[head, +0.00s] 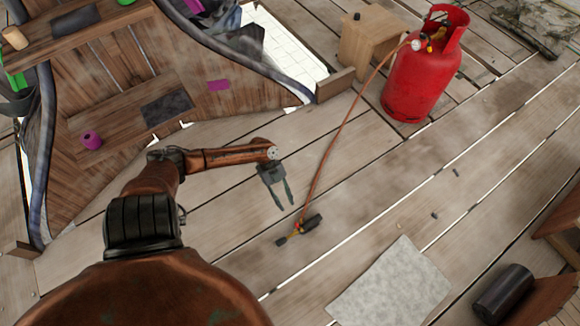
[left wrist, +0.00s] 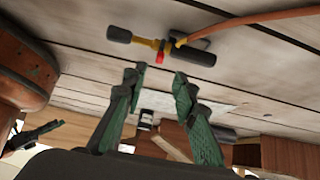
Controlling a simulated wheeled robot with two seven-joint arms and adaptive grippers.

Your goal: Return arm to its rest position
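My left arm reaches in from the lower left in the head view. Its gripper (head: 284,204) hangs over the plank floor with its two slim green-grey fingers apart and nothing between them. In the left wrist view the left gripper (left wrist: 160,70) also shows open and empty. A torch (head: 299,230) with a black body and yellow and red parts lies on the planks just beyond the fingertips, apart from them. It also shows in the left wrist view (left wrist: 188,52). A dark shape at that view's left edge looks like my right gripper (left wrist: 38,136), too small to read.
An orange hose (head: 338,140) runs from the torch to a red gas cylinder (head: 415,85) at the upper right. A wooden box (head: 365,45) stands beside the cylinder. A grey sheet (head: 392,290) and a black roll (head: 503,291) lie lower right. A curved wooden structure (head: 110,75) fills the upper left.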

